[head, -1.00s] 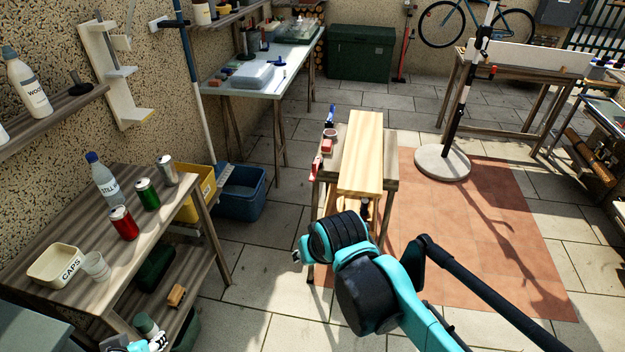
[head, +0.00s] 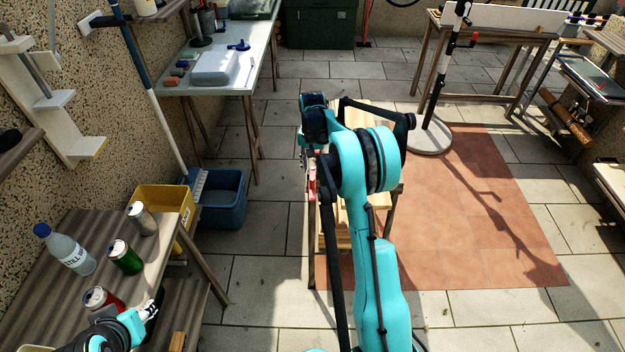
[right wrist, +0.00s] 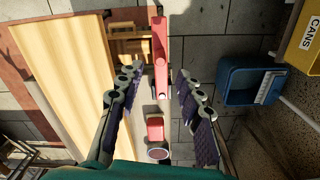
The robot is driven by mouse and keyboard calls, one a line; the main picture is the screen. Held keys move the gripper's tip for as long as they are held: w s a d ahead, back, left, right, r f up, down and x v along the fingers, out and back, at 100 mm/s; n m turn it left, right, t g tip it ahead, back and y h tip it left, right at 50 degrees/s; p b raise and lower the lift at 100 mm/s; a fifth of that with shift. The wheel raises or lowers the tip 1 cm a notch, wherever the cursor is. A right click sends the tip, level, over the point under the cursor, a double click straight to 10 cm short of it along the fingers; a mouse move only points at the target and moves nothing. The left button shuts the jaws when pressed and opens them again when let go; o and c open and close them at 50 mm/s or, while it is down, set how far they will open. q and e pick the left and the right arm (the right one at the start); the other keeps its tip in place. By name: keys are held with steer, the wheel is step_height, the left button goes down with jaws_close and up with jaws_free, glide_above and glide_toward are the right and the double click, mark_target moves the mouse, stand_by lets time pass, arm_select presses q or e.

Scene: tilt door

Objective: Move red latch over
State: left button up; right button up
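The long red latch bar (right wrist: 161,45) lies along the edge of a pale wooden board (right wrist: 62,70) in the right wrist view. A shorter red block (right wrist: 155,129) sits nearer the wrist. My right gripper (right wrist: 159,71) is open, with its fingers on either side of the bar in the picture; I cannot tell the depth between them. In the head view my arm hides much of the board and part of the red piece (head: 312,180); the right gripper (head: 307,160) is partly hidden there. My left gripper (head: 150,308) is beside the red can, its opening unclear.
A side table at left holds a bottle (head: 66,250), a green can (head: 125,257), a red can (head: 102,298) and a grey can (head: 141,218). A yellow bin (head: 165,205) and blue bin (head: 222,200) stand behind it.

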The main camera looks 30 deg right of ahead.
mark_target(312, 179)
step_height(312, 179, down, 8)
steer(key=b, duration=0.2)
steer(key=shift+r+b, duration=0.1)
steer(key=shift+b, duration=0.25)
jaws_close()
